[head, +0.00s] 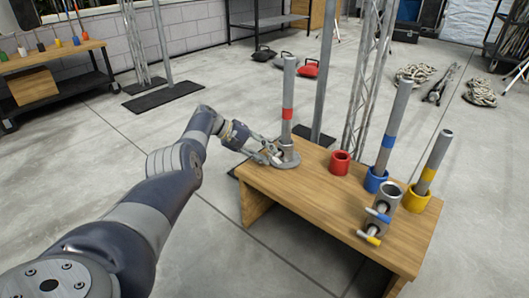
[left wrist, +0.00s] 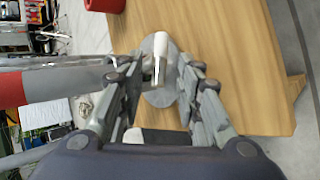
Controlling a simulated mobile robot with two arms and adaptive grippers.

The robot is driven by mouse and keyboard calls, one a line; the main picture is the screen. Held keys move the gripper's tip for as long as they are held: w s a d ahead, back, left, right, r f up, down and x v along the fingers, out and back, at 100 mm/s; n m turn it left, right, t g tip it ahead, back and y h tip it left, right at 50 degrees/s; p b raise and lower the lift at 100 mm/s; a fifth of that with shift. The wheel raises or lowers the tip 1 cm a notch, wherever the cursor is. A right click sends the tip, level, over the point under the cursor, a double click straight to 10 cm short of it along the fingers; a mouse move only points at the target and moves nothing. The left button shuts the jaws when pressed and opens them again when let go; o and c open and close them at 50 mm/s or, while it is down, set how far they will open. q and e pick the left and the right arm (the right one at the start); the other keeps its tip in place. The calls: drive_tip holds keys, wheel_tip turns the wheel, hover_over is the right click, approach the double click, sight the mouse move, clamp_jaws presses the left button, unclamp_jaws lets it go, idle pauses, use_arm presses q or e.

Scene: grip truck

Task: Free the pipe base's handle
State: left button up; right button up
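The pipe base (head: 288,162) is a grey round plate with a collar at the left end of the wooden table. A grey pipe with a red band (head: 287,100) stands upright in it. In the left wrist view, the base's white-tipped handle (left wrist: 163,47) shows between my left gripper's fingers, with the grey plate (left wrist: 160,97) below. My left gripper (head: 274,155) is at the base's left side in the head view. Its fingers (left wrist: 162,72) are open on either side of the handle, and I cannot tell whether either touches it. My right gripper is out of view.
A truss (head: 368,80) stands behind. The table's front left is clear.

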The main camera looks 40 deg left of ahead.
use_arm(q)
drive_tip(key=shift+r, duration=0.1)
drive_tip(key=v, duration=1.2)
idle(0.4)
